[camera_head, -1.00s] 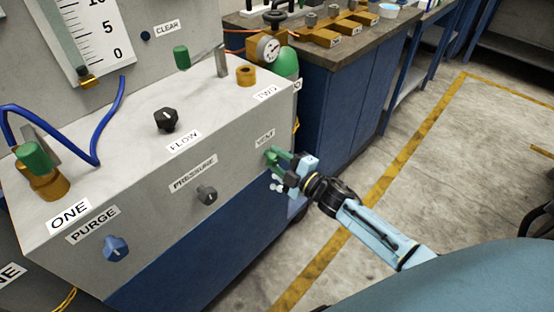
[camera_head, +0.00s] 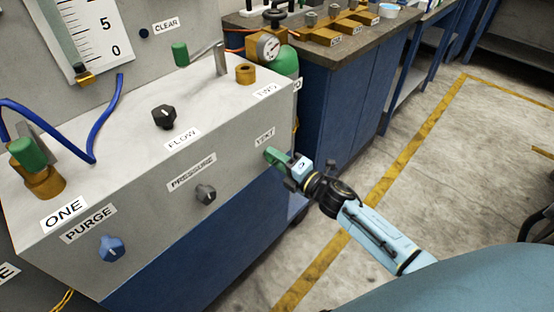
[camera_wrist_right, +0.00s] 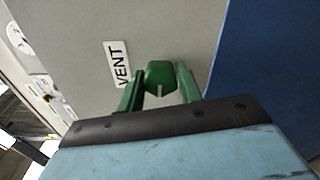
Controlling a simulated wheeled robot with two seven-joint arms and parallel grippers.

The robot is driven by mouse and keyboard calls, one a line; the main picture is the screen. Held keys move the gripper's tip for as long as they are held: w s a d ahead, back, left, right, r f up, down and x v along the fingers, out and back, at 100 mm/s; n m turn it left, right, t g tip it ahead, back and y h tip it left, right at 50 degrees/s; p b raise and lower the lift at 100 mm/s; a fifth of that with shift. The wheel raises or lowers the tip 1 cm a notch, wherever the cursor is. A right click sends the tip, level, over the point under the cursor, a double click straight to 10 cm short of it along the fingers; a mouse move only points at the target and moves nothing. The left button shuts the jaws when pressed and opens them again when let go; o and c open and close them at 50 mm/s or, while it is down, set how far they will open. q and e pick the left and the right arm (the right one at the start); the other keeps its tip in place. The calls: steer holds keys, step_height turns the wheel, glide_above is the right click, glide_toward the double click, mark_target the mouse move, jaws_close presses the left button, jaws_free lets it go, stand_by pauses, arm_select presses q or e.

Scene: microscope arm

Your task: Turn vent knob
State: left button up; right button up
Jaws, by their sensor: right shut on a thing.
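The vent knob (camera_wrist_right: 160,76) is green with a pale pointer line, on the grey panel beside the VENT label (camera_wrist_right: 117,64). In the right wrist view it sits between the two green fingers of my right gripper (camera_wrist_right: 160,88), which is shut on it. In the head view my right gripper (camera_head: 272,157) is at the front panel just below the VENT label (camera_head: 265,138), and its fingers hide the knob. My left gripper is not in view.
The front panel also carries a blue PURGE knob (camera_head: 111,248) and a dark PRESSURE knob (camera_head: 205,194). A black FLOW knob (camera_head: 164,117) is on the top face. A blue bench (camera_head: 345,100) stands behind.

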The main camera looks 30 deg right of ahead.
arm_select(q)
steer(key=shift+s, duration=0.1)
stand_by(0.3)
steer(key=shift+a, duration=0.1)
arm_select(e)
steer(key=o, duration=1)
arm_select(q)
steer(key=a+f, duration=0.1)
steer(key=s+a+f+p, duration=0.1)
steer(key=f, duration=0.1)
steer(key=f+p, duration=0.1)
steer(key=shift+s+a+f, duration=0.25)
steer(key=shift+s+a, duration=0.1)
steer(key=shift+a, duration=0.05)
arm_select(e)
steer(key=v, duration=1.3)
steer(key=shift+s, duration=0.2)
